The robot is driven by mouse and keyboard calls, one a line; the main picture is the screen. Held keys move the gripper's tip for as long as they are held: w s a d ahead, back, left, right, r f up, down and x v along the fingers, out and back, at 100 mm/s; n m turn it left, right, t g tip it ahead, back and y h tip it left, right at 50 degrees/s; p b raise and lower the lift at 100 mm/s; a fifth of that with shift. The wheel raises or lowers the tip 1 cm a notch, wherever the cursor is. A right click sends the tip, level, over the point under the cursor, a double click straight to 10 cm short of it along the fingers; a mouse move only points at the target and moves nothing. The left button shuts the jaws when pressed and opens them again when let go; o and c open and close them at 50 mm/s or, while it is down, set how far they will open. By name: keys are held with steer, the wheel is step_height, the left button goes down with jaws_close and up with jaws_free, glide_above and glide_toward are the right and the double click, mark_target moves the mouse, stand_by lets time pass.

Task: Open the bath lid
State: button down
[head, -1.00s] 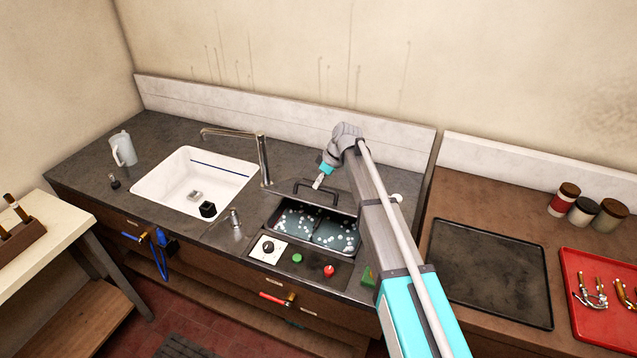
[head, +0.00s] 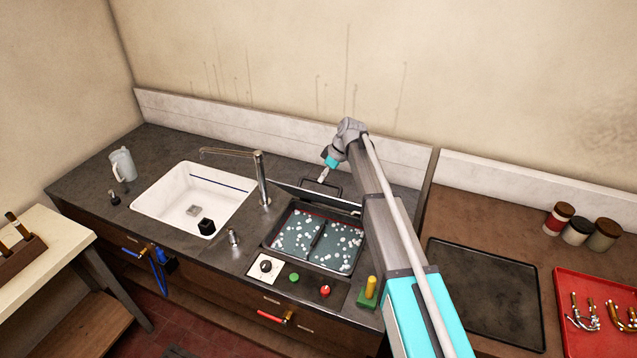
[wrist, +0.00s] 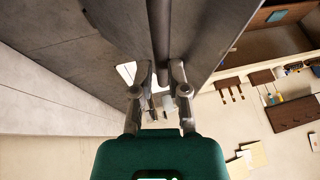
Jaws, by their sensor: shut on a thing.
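The bath (head: 267,238) is set into the dark worktop, right of the sink. It stands uncovered, with teal liquid and white bubbles or balls in two sections showing. Its lid (head: 288,186) is raised at the back edge, tilted up near upright, with a dark bar handle (head: 335,191). My gripper (head: 323,178) is at that handle, above and behind the bath. In the wrist view my gripper (wrist: 160,95) has its fingers closed around the dark bar handle (wrist: 160,45), beside the grey lid face. Part of the lid is hidden by my arm.
A white sink (head: 160,195) with a black block (head: 206,226) and tall tap (head: 262,180) lies left. A dial, a green button (head: 294,277) and a red button (head: 325,291) line the bath's front. A green block with a yellow peg (head: 371,288) stands at the front right.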

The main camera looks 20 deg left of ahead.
steer(key=c, duration=1.4)
jaws_free()
steer(key=w, duration=0.3)
steer(key=w+r, duration=0.1)
steer(key=w, duration=0.2)
steer(key=w+d+p, duration=0.1)
steer(key=w, duration=0.3)
steer(key=shift+d+r, duration=0.1)
steer(key=shift+r, duration=0.15)
steer(key=w+f+b, duration=0.1)
steer(key=w+f, duration=0.1)
steer(key=w, duration=0.8)
steer(key=shift+f, duration=0.35)
steer(key=shift+w+d+f+g+b, duration=0.1)
steer(key=shift+w+d+g+b, duration=0.05)
steer(key=shift+w+g+b, duration=0.55)
steer(key=shift+w, duration=0.1)
steer(key=c, duration=0.6)
jaws_free()
steer(key=shift+w+f+m, duration=0.1)
steer(key=shift+w+m, duration=0.05)
steer(key=shift+m, duration=0.15)
steer(key=shift+c, duration=0.2)
steer(key=shift+s, duration=0.25)
